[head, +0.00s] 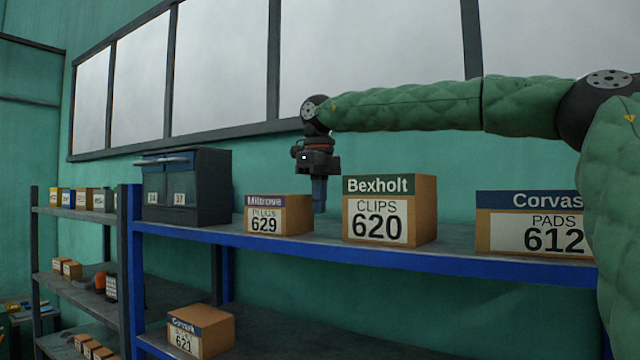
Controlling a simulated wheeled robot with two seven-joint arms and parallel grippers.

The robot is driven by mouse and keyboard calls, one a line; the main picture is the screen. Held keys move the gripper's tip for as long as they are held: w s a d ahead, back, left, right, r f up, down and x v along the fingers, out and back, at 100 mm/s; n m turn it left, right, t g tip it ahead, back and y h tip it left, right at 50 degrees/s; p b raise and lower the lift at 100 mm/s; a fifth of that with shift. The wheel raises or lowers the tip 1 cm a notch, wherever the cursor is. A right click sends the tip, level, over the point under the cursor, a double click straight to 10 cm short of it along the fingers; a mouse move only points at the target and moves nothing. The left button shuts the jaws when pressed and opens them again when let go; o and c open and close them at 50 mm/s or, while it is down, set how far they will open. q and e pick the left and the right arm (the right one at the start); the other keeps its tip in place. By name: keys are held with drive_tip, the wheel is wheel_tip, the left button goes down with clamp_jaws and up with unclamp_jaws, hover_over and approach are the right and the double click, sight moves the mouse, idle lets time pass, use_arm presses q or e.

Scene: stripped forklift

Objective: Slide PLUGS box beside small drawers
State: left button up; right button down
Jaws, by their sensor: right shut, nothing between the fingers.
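The PLUGS box (279,215) is a small cardboard box marked Mitrove 629, standing on the top blue-edged shelf. The small drawers (187,187) are a dark cabinet with two labelled fronts, at the left end of the same shelf. A narrow gap shows between the cabinet and the box. My right gripper (320,196) points down just behind and right of the PLUGS box, its fingers shut and empty. Its fingertips are close to the shelf; whether they touch the box I cannot tell. My left gripper is not in view.
The CLIPS box (390,210) stands right of my right gripper, and the PADS box (535,223) farther right. The blue shelf edge (400,262) runs along the front. Another box (200,331) sits on the shelf below. A side rack (75,213) with small boxes stands at left.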

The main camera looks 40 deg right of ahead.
sight(280, 213)
wheel_tip(280, 213, down, 3)
drive_tip(key=shift+f+b, duration=0.1)
drive_tip(key=shift+b, duration=0.7)
drive_tip(key=shift+a, duration=0.3)
drive_tip(key=shift+w+a+r+p, duration=0.2)
drive_tip(key=shift+w+a+p, duration=0.05)
drive_tip(key=shift+w+p, duration=0.15)
drive_tip(key=shift+w+a+f, duration=0.1)
drive_tip(key=shift+w+a, duration=0.1)
drive_tip(key=shift+w, duration=0.6)
drive_tip(key=shift+w+a+f+p, duration=0.1)
drive_tip(key=shift+w+p, duration=0.3)
drive_tip(key=shift+w, duration=0.25)
drive_tip(key=shift+s, duration=0.1)
drive_tip(key=shift+a, duration=0.1)
